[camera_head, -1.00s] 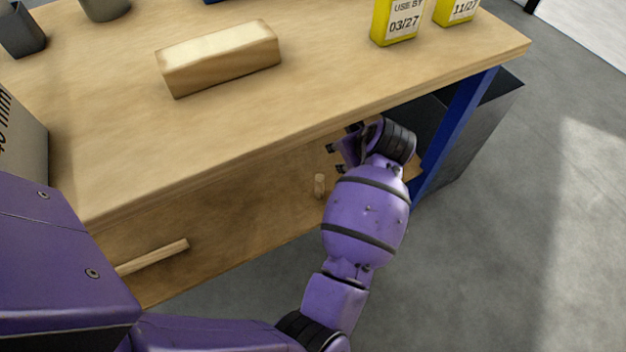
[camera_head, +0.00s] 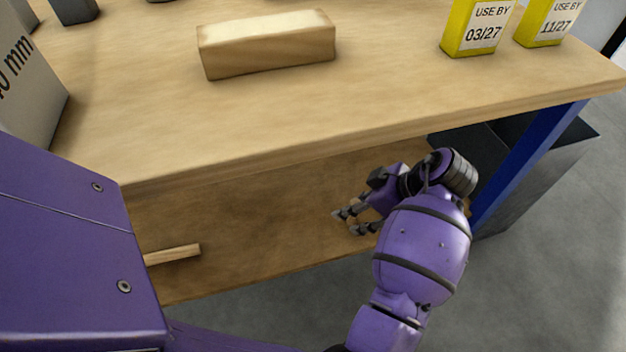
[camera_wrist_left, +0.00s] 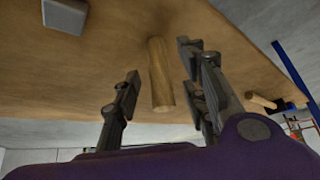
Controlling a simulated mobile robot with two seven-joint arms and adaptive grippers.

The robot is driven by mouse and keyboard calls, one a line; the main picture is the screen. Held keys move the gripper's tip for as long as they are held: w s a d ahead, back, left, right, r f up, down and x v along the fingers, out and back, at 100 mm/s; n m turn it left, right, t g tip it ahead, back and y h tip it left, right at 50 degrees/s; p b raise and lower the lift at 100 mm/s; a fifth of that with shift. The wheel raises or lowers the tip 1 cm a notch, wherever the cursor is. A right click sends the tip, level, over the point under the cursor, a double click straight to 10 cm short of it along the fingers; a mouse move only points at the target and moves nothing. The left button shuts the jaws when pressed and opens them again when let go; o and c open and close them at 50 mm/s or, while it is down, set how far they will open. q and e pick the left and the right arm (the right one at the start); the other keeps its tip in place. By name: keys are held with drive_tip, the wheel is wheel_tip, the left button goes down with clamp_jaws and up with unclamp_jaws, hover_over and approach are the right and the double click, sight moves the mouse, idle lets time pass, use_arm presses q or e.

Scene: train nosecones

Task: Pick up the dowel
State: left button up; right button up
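The dowel (camera_wrist_left: 160,75) is a short round wooden peg in the left wrist view. It lies in the gap between the fingers of my left gripper (camera_wrist_left: 157,68), with space visible on both sides. The fingers are apart, one to the left of the dowel and two to the right. In the head view my left gripper (camera_head: 348,221) is over the lower wooden shelf (camera_head: 270,225), fingers pointing left. The dowel cannot be made out there; the gripper seems to hide it. My right gripper is not in view.
The tabletop edge (camera_head: 270,160) overhangs the shelf. A wooden bar (camera_head: 172,254) lies at the shelf's left. A wooden block (camera_head: 265,48) and yellow boxes (camera_head: 472,28) stand on the tabletop. A blue table leg (camera_head: 525,160) is right of the gripper.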

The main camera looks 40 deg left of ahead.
use_arm(q)
drive_tip(key=shift+a+f, duration=0.35)
drive_tip(key=shift+f, duration=0.3)
drive_tip(key=shift+r, duration=0.1)
drive_tip(key=shift+c, duration=0.3)
clamp_jaws()
